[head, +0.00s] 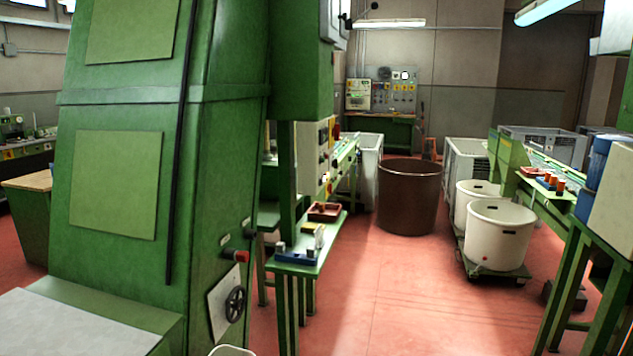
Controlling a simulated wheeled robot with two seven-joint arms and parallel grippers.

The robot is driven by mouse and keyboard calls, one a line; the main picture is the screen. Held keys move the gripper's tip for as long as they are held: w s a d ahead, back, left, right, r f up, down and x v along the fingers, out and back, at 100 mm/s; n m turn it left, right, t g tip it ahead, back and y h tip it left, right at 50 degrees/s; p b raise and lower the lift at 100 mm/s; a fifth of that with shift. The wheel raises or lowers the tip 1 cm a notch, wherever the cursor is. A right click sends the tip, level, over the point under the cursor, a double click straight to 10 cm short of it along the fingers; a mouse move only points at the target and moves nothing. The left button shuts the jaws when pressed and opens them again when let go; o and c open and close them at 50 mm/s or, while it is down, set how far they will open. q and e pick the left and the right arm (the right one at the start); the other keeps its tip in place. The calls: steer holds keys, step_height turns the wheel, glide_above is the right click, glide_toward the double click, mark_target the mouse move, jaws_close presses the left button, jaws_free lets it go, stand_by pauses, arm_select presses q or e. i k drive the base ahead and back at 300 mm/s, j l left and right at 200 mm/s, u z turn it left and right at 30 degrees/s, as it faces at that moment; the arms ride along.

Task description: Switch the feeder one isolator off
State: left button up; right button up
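Neither of my grippers is in view. I cannot tell which fitting is the feeder one isolator, as no label is readable from here. A wall panel (405,92) with several small switches and yellow plates is at the far back, above a green bench. A pale control box (313,157) with dark knobs and a red and yellow part stands at the middle left. A red-ended handle (241,256) sticks out of the side of the large green machine (140,130) at the near left. The switch positions are too small to read.
A black handwheel (235,304) sits below the red-ended handle. A brown tub (409,196) stands mid-floor. White tubs (499,236) on a green dolly are to its right. Green benches line both sides.

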mark_target(335, 129)
steer(key=i+l, duration=0.35)
steer(key=l, duration=0.15)
steer(key=i+l+u, duration=0.1)
steer(key=i+l, duration=0.15)
steer(key=l, duration=0.15)
steer(key=i+l+u, duration=0.15)
steer(key=i+l, duration=0.35)
steer(key=i, duration=0.2)
steer(key=i+l+u, duration=0.2)
steer(key=i+l, duration=0.4)
steer(key=i, duration=0.1)
